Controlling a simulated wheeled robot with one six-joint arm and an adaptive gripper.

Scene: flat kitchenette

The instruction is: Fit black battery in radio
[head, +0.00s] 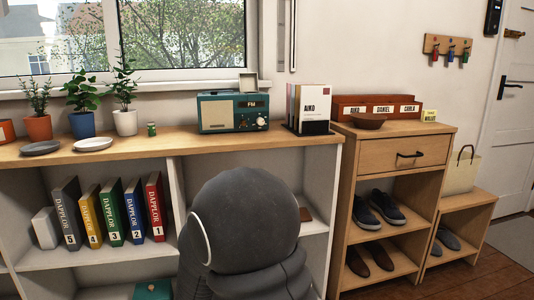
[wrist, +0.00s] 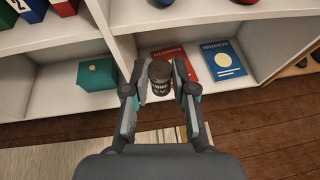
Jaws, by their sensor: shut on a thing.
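The teal radio (head: 233,110) stands on the wooden shelf top under the window in the head view. A lid or flap on its top stands open; the inside is hidden from here. In the wrist view, my gripper (wrist: 159,84) is shut on a dark cylinder, the black battery (wrist: 160,72), with pale lettering on its side. The battery is in front of the lower shelf. In the head view my arm hides the gripper and battery. The radio is outside the wrist view.
A small green cylinder (head: 151,129), two plates (head: 92,143) and potted plants (head: 82,122) are left of the radio. A file holder (head: 309,127) stands close to its right. A teal box (wrist: 97,75) and flat books (wrist: 222,60) lie low down.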

